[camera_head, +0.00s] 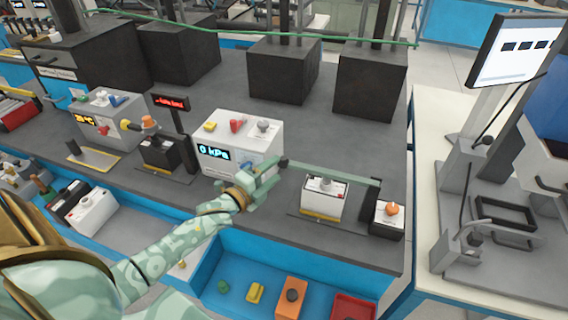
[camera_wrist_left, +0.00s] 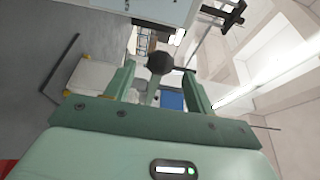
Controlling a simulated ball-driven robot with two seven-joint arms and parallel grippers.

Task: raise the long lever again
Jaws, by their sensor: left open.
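The long lever (camera_head: 330,172) is a thin grey-green bar with a black ball knob (camera_head: 284,161) at its left end. It lies close to level above a white battery-like block (camera_head: 323,197), and its right end meets a dark post (camera_head: 371,200). My left gripper (camera_head: 272,172) is open beside the knob. In the left wrist view the knob (camera_wrist_left: 160,63) shows between the two fingertips (camera_wrist_left: 158,72), with gaps on both sides. I cannot tell how deep it sits between them. My right gripper is in neither view.
A white box with a "0 kPa" display (camera_head: 238,145) stands just behind my left gripper. A small box with an orange knob (camera_head: 388,216) stands right of the post. Black blocks (camera_head: 370,85) line the back. A blue tray (camera_head: 240,270) sits in front.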

